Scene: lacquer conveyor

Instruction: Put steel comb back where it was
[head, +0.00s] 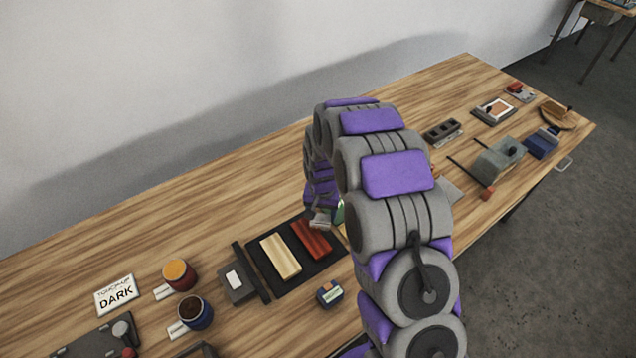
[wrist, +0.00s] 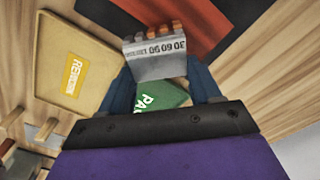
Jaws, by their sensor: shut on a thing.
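The steel comb (wrist: 160,60) is a grey metal plate with numbers such as 30, 60, 90 printed on it and short teeth along its far edge. Some teeth look orange-brown. My gripper (wrist: 163,78) is shut on it, with one dark blue finger on each side. In the head view a small grey piece, likely the comb (head: 320,221), shows below my gripper at the far right corner of the black mat (head: 290,291). My arm hides much of that area. I cannot tell whether the comb touches anything below.
In the wrist view a yellow rework tray (wrist: 50,75) lies left and a green piece marked "PA" (wrist: 160,97) lies beneath the comb. The mat holds a pale board (head: 280,256) and a red board (head: 311,239). Two pots (head: 180,275) (head: 195,312) stand left.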

